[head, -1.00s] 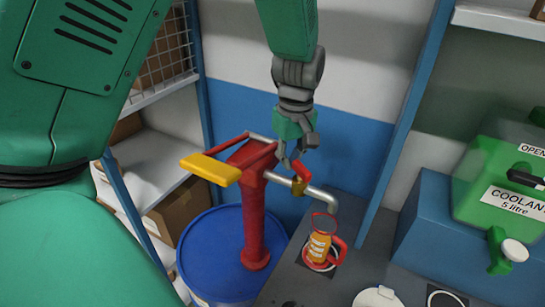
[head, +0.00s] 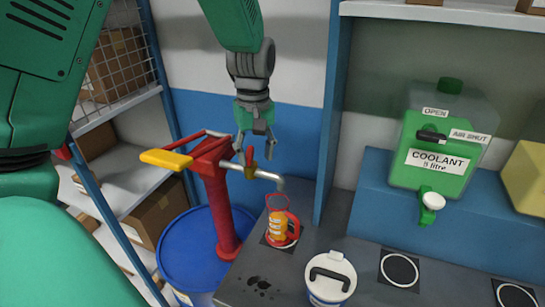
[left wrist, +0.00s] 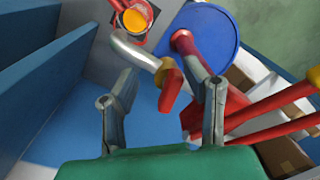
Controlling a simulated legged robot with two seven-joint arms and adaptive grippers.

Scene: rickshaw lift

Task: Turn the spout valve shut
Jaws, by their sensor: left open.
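The spout valve has a red lever (head: 249,156) on a small yellow body on the grey spout (head: 267,177) of a red pump. In the left wrist view the red lever (left wrist: 171,91) lies between my finger pads, with the bent spout (left wrist: 134,50) beyond. My left gripper (head: 256,147) is open, pointing down at the valve from above. It also shows in the left wrist view (left wrist: 160,88); no firm contact with the lever can be seen. A clear jug (head: 279,226) with a red handle and orange contents stands under the spout end. My right gripper is out of view.
The pump stands on a blue drum (head: 190,258); its yellow handle (head: 165,159) sticks out left. A lidded white container (head: 331,280) is on the grey bench (head: 262,284). A green coolant tank (head: 440,150) is at right. A blue post (head: 330,130) stands just right of the spout.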

